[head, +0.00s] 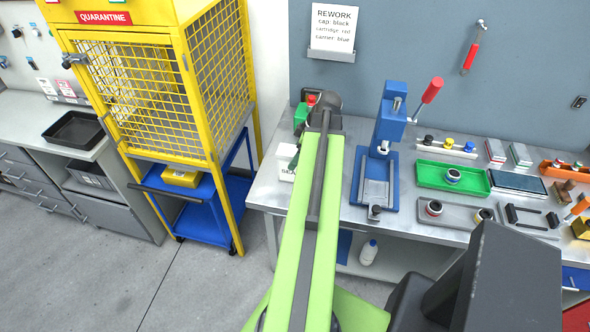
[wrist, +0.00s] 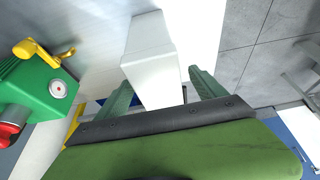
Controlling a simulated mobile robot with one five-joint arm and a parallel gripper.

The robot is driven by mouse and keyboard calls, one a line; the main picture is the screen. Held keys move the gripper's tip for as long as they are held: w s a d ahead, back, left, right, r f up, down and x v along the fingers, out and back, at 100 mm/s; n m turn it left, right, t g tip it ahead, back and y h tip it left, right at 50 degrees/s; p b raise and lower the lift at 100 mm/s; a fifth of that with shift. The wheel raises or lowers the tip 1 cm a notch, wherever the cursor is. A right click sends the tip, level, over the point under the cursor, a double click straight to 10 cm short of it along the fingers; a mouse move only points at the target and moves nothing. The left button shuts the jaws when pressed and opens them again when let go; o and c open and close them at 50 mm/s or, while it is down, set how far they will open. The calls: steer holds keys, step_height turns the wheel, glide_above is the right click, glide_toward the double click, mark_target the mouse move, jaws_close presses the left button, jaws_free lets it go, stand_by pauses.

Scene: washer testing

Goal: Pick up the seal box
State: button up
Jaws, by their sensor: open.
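The seal box (head: 286,170) is a small white box at the left end of the steel bench in the head view. Dark lettering shows on its front, and my green arm hides its right part. In the wrist view the white box (wrist: 149,50) shows plain pale faces and reaches down between the fingers of my gripper (wrist: 163,88). The two green fingers are spread apart, one on each side of the box's near end. I cannot tell whether either finger touches it. In the head view my gripper is mostly hidden behind the arm.
A green device (wrist: 40,85) with a red button and yellow lever stands close beside the box. A blue press (head: 388,130) with a red handle stands to the right on the bench (head: 262,192). A yellow quarantine cage (head: 150,95) and blue cart (head: 205,200) stand left.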

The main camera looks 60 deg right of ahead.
steer(key=b+x, duration=0.4)
steer(key=x, duration=0.1)
steer(key=shift+d+f+b, duration=0.15)
steer(key=shift+b, duration=0.15)
steer(key=shift+f, duration=0.1)
steer(key=shift+s, duration=0.1)
jaws_close()
stand_by(0.7)
